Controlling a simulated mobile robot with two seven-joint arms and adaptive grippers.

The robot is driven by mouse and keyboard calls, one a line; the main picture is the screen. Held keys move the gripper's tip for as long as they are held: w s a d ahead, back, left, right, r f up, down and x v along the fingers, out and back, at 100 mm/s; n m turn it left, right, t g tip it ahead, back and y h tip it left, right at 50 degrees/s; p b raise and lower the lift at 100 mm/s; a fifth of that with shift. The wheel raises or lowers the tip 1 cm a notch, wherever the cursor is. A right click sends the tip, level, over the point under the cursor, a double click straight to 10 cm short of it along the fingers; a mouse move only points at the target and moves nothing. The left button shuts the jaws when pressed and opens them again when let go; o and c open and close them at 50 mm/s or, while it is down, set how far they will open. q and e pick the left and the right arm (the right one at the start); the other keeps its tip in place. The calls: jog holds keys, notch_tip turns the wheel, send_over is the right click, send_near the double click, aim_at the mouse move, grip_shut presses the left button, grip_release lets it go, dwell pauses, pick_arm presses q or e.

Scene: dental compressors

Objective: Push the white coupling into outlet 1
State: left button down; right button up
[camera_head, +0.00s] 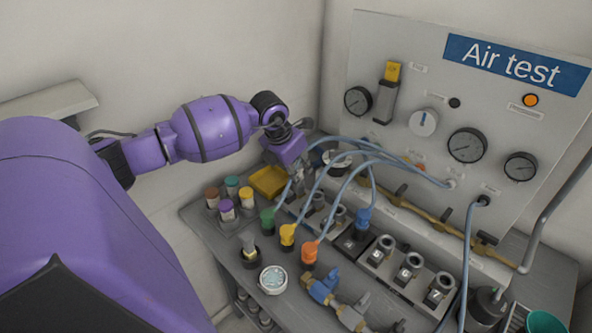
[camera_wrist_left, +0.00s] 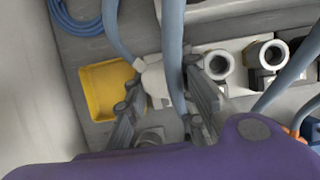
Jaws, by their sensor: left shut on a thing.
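The white coupling (camera_wrist_left: 156,82) sits between the two fingers of my left gripper (camera_wrist_left: 165,105) in the left wrist view, and the gripper is shut on it. In the head view the left gripper (camera_head: 302,178) is low at the left end of the outlet row, and the coupling is mostly hidden there. A blue-grey hose crosses in front of the fingers in the wrist view. Outlet 1 at the row's left end is covered by the gripper and coupling, so I cannot tell how far the coupling is in. Two open metal outlets (camera_wrist_left: 218,64) show just right of the fingers. My right gripper is not in view.
A yellow tray (camera_head: 267,182) lies left of the gripper. Green (camera_head: 267,220), yellow (camera_head: 288,236) and orange (camera_head: 309,254) couplings with hoses stand in front. A blue coupling (camera_head: 363,220) sits in the row. Hoses arch to the gauge panel (camera_head: 425,85) behind.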

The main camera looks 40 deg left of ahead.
pick_arm(q)
jog(key=shift+f, duration=0.1)
jog(key=shift+f+b, duration=0.3)
jog(key=shift+f, duration=0.3)
jog(key=c, duration=1.4)
grip_release()
